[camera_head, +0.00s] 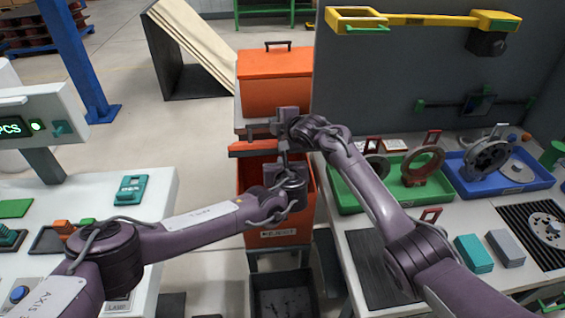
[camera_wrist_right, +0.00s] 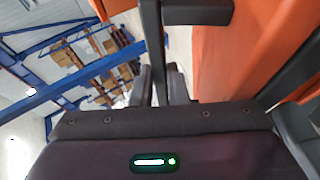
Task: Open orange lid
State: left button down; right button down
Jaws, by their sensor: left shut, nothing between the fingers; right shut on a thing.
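An orange bin (camera_head: 251,180) with a reject label stands between the two benches. An orange slab, apparently the lid (camera_head: 256,149), shows above its opening; its exact angle is hard to tell. My right gripper (camera_head: 283,128) is at this lid, partly hiding it. In the right wrist view its fingers (camera_wrist_right: 161,78) are shut on a dark handle bar (camera_wrist_right: 157,45), beside an orange surface (camera_wrist_right: 237,55). My left gripper (camera_head: 272,173) is shut and empty in front of the bin, below the right one.
Behind stands another orange box (camera_head: 275,92) with a black handle on top. Green (camera_head: 350,203) and blue (camera_head: 540,182) trays with metal parts are on the right bench. A dark crate (camera_head: 283,303) is below the bin. The left bench (camera_head: 160,185) is close to my left arm.

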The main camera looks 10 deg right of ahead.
jog(key=shift+r, duration=0.15)
jog(key=shift+w, duration=0.1)
pick_arm(q)
jog(key=shift+w+a+r, duration=0.1)
jog(key=shift+w+r, duration=0.6)
jog(key=shift+r, duration=0.25)
pick_arm(e)
jog(key=shift+a+f, duration=0.1)
jog(key=shift+f, duration=0.2)
jog(key=c, duration=1.4)
grip_release()
jog(key=shift+f, duration=0.1)
jog(key=shift+c, duration=0.2)
